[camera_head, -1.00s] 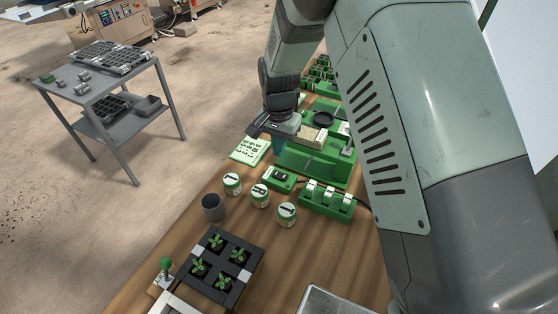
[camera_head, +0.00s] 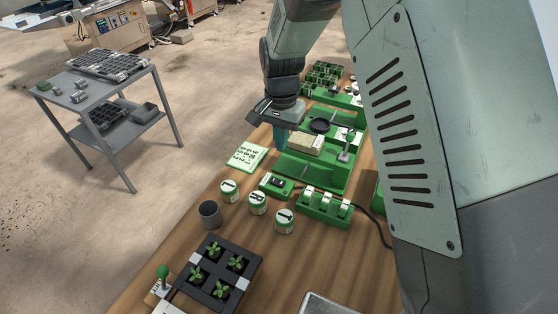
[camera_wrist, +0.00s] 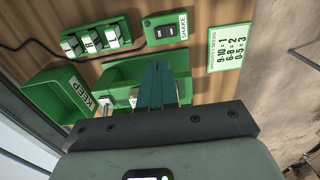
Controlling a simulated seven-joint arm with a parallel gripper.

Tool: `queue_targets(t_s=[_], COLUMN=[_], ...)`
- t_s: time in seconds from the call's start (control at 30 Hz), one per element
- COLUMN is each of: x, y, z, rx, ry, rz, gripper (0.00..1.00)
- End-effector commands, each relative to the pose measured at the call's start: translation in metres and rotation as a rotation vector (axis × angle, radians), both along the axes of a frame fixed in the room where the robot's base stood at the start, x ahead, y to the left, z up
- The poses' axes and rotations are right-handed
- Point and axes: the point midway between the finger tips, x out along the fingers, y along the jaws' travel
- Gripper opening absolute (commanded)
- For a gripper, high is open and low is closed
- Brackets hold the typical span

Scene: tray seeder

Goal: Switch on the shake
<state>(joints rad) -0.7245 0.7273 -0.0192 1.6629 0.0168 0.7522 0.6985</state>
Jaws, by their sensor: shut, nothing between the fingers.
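The shake switch (camera_head: 276,185) is a small green box with a black switch and a white label, lying on the wooden bench. In the wrist view the box (camera_wrist: 150,22) sits beyond my fingertips, with the label SHAKE (camera_wrist: 183,26) beside its black rocker (camera_wrist: 165,33). I cannot tell which way the rocker is set. My gripper (camera_head: 281,146) is shut and empty, pointing down by the left edge of the green seeder (camera_head: 313,175). In the wrist view its teal fingers (camera_wrist: 163,68) are together over the green tray, apart from the switch.
A green block with several white switches (camera_head: 325,208) stands right of the shake box. Numbered jars (camera_head: 257,204), a grey cup (camera_head: 210,214) and a seedling tray (camera_head: 220,270) lie nearer. A KEEP bin (camera_wrist: 52,88) and a numbers card (camera_wrist: 228,48) flank the wrist view.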

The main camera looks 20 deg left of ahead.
Motion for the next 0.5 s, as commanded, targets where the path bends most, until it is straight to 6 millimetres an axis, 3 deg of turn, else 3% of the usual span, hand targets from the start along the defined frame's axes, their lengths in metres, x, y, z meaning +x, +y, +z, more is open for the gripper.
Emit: queue_targets(t_s=[0.27, 0.5], x=[0.000, -0.001], y=[0.000, -0.001], z=[-0.011, -0.057], rx=[-0.003, -0.004], ry=[0.003, 0.004], rz=[0.000, 0.000], gripper=[0.00, 0.00])
